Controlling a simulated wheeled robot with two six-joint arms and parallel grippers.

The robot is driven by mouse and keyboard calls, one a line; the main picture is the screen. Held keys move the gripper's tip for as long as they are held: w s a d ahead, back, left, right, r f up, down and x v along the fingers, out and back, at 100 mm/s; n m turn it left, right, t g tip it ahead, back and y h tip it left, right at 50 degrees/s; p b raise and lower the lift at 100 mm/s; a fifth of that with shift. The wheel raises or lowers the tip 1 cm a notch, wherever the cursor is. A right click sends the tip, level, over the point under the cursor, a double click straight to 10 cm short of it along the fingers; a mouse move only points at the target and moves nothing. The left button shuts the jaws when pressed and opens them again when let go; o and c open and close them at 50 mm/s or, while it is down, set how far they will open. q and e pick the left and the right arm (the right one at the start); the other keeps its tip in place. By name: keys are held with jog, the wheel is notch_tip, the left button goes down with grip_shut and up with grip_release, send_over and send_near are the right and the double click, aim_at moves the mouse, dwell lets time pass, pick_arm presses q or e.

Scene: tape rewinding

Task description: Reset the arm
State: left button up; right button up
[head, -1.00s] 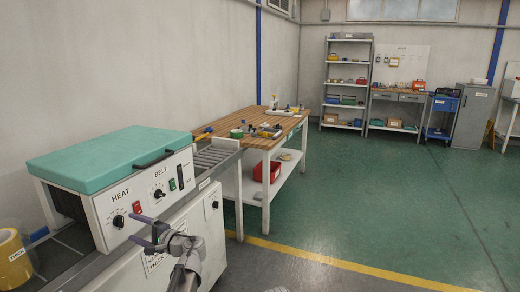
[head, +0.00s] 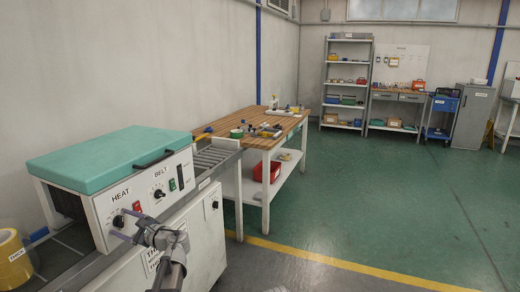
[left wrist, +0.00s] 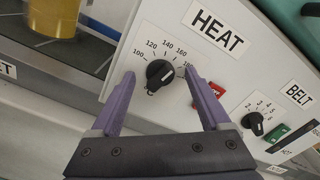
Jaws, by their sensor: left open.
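My left gripper (head: 125,228) is open in front of the control panel of the shrink machine (head: 150,190), which has a teal lid (head: 110,157). In the left wrist view its two purple fingers (left wrist: 158,80) are spread on either side of the black HEAT knob (left wrist: 160,74), and nothing is held. Whether the fingers touch the panel I cannot tell. The red switch (left wrist: 212,90) is just right of the right finger. My right gripper is not in view.
A yellow tape roll (head: 13,258) stands on the conveyor at the lower left; its base shows in the wrist view (left wrist: 53,18). The BELT knob (left wrist: 253,123) and green switch (left wrist: 278,133) are to the right. A wooden workbench (head: 225,127) stands behind. The green floor at right is clear.

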pick_arm(q)
jog(key=m, duration=0.4)
jog(key=v, duration=0.6)
jog(key=shift+d, duration=0.35)
